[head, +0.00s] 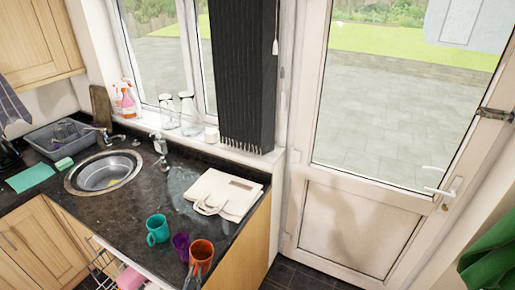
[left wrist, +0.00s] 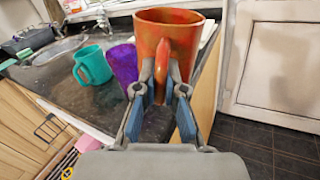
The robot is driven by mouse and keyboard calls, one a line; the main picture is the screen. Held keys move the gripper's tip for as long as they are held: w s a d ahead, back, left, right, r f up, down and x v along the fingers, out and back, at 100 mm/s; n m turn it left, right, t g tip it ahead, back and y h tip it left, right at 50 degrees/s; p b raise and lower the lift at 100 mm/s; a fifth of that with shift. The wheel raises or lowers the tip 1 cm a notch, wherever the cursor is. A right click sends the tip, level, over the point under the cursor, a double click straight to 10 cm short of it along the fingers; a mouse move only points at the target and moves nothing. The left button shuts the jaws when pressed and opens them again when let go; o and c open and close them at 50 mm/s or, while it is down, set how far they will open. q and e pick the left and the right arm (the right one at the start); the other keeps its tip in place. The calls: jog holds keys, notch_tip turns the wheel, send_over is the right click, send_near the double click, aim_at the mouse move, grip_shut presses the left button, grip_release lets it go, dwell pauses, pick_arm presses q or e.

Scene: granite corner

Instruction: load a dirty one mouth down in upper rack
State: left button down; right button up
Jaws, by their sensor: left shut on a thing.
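An orange mug (head: 203,250) with darker smears is upright, mouth up, at the counter's front right corner. My left gripper (head: 195,272) is shut on its handle; the left wrist view shows the fingers (left wrist: 162,82) on either side of the handle of the orange mug (left wrist: 185,22). I cannot tell whether its base touches the counter. A purple cup (head: 180,244) and a teal mug (head: 157,228) stand upright to its left. A pulled-out wire rack (head: 100,266) shows partly below the counter's front edge, with a pink item (head: 130,278) in it. My right gripper is out of view.
A folded cream cloth bag (head: 222,194) lies behind the mugs on the dark counter (head: 130,207). A round sink (head: 103,172) and a grey dish tub (head: 72,137) are at the left. A white door (head: 345,222) stands at the right.

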pick_arm(q)
jog(key=n, duration=0.2)
jog(key=shift+n, duration=0.3)
jog(key=shift+a, duration=0.1)
jog(key=n, duration=1.2)
